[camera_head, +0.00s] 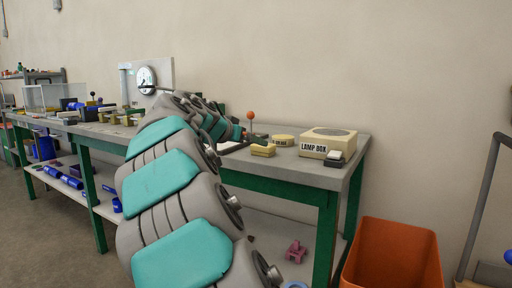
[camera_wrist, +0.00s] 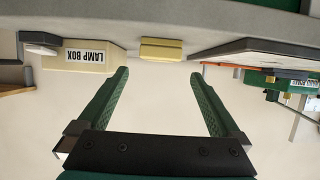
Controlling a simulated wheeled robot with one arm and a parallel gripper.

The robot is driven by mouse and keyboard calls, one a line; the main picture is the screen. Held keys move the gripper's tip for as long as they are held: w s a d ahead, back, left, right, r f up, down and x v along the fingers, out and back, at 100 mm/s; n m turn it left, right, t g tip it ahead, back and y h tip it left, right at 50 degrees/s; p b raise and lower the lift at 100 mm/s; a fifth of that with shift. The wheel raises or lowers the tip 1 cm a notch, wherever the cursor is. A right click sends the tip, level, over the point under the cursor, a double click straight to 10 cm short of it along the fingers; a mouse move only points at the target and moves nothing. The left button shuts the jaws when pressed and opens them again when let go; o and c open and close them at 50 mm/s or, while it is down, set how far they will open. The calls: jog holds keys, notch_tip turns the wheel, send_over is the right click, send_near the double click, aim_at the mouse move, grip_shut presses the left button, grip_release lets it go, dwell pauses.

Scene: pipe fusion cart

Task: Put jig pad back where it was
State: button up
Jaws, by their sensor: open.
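A small yellow block (camera_head: 263,150), which may be the jig pad, sits near the front edge of the bench top. No label on it can be read. In the wrist view, where the scene appears upside down, the yellow block (camera_wrist: 162,49) is ahead of the fingertips and roughly centred between them. My gripper (camera_wrist: 158,76) is open, with its two green fingers wide apart and nothing between them. In the head view my arm reaches over the bench and partly hides its middle; its end is just left of the yellow block.
A cream lamp box (camera_head: 327,143) stands right of the block, with a small dark-and-white item (camera_head: 334,158) at its front corner. A red-orange ball on a stick (camera_head: 250,116) rises behind. An orange bin (camera_head: 392,254) stands on the floor right of the bench.

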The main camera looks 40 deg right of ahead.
jog(key=shift+v, duration=1.15)
jog(key=shift+f, duration=0.1)
